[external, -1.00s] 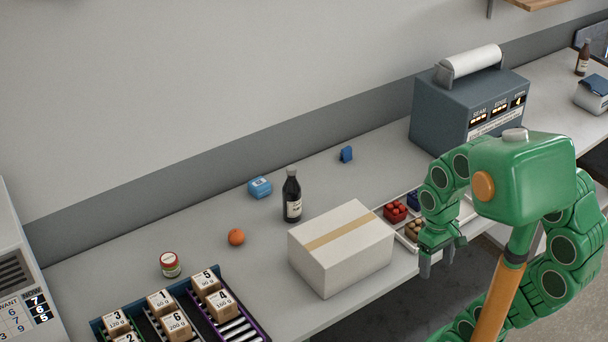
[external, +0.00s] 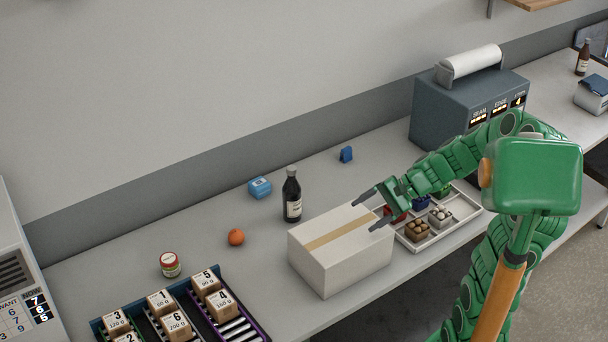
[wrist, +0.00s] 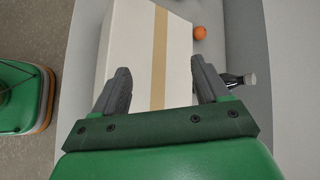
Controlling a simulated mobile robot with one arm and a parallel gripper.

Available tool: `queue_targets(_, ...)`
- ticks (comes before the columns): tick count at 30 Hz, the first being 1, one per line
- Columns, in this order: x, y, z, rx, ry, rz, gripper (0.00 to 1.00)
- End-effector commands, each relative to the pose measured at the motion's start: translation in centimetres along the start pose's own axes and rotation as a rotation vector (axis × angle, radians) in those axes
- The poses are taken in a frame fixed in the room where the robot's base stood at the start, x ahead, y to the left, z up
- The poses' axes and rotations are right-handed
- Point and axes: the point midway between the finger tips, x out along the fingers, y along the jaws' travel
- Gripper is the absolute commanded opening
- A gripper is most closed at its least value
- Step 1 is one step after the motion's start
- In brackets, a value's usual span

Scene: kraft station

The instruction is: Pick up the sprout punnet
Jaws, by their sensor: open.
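A white tray (external: 462,222) on the counter holds several small punnets. I see a brown one (external: 416,230), a white-topped one (external: 440,217), a dark blue one (external: 421,202), and part of a red one (external: 396,213). Some green shows at the tray's back (external: 444,191), partly behind my arm; I cannot tell for sure which is the sprout punnet. My gripper (external: 364,214) is open and empty, left of the tray, pointing left over the closed carton (external: 340,262). In the wrist view my open fingers (wrist: 162,80) frame the carton's tan tape; no punnet shows there.
A dark bottle (external: 292,196) stands behind the carton, with an orange (external: 236,237), a jar (external: 170,264) and a blue box (external: 260,188) to its left. A grey machine (external: 440,120) stands behind the tray.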

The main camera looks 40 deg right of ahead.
Motion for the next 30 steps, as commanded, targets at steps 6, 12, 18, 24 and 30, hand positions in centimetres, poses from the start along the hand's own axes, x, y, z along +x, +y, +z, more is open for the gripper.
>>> queue_targets(6, -3.1, -2.2, -8.0, 0.29, 0.067, -0.243, 0.74)
queue_targets(12, -7.3, -1.8, -16.0, 0.567, 0.132, -0.459, 0.74)
queue_targets(18, -12.3, 1.5, -23.9, 0.862, 0.192, -0.669, 0.74)
queue_targets(24, -17.1, 7.2, -30.6, 1.153, 0.238, -0.863, 0.74)
queue_targets(30, -19.8, 11.9, -34.1, 1.341, 0.257, -0.98, 0.74)
